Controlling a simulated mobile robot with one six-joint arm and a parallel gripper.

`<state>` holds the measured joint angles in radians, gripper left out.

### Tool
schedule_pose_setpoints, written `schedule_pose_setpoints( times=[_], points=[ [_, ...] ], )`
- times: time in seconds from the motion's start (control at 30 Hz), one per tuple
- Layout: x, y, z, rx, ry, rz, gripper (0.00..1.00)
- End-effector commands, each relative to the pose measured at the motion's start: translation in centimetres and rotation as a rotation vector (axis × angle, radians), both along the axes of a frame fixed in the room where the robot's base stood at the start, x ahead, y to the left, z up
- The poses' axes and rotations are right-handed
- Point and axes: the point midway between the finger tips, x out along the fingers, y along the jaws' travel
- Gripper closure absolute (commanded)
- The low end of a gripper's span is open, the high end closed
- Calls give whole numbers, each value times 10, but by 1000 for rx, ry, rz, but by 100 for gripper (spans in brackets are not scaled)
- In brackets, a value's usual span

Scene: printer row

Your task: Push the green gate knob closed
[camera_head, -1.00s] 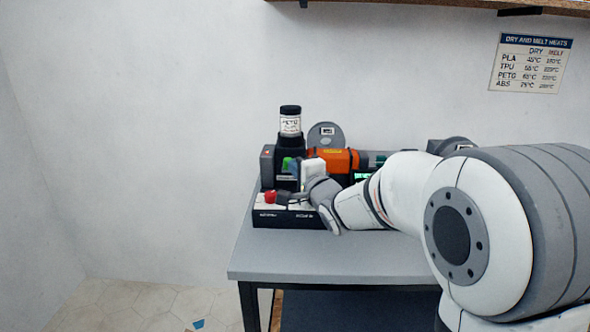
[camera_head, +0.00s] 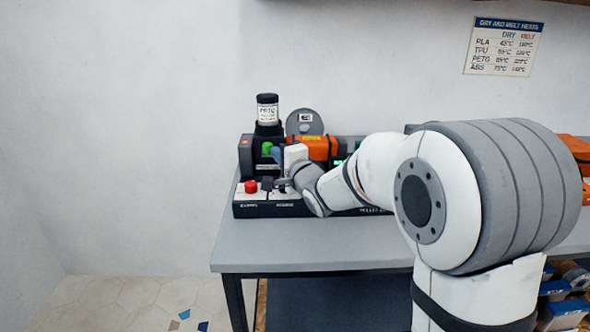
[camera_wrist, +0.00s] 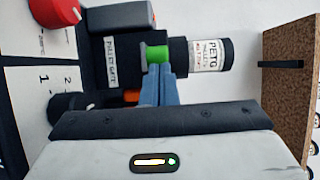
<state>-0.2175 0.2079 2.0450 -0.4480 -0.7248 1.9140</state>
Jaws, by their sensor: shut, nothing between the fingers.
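The green gate knob (camera_head: 267,148) sits on the front of a dark pellet unit, below a PETG jar (camera_head: 267,110). In the wrist view the green knob (camera_wrist: 157,54) is at the tips of my gripper, beside a label reading "PELLET GATE" (camera_wrist: 110,62). My gripper (camera_wrist: 158,74) is shut and empty, its blue fingers together. Its tips look right at the knob; I cannot tell whether they touch it. In the head view my gripper (camera_head: 277,152) is just right of the knob. The fingers hide part of the knob's surroundings.
A red knob (camera_head: 251,187) and a dark knob (camera_head: 267,183) stand on the control panel (camera_head: 262,209) in front of the unit. An orange device (camera_head: 318,147) and a grey spool (camera_head: 304,121) are to the right. The grey table's (camera_head: 290,254) front strip is clear.

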Motion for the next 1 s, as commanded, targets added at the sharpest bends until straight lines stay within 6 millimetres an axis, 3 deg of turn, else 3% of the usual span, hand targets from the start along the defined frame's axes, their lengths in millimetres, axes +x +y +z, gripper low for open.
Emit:
schedule_pose_setpoints(
  times=[0.4, 0.7, 0.87, 1.0],
  points=[
    [-76, -51, 5, -1, -5, -8, 100],
    [-101, -67, 7, -25, -3, -20, 100],
    [-106, -94, 16, -236, 31, -118, 100],
    [-126, -134, 22, -568, 135, -203, 100]
  ],
)
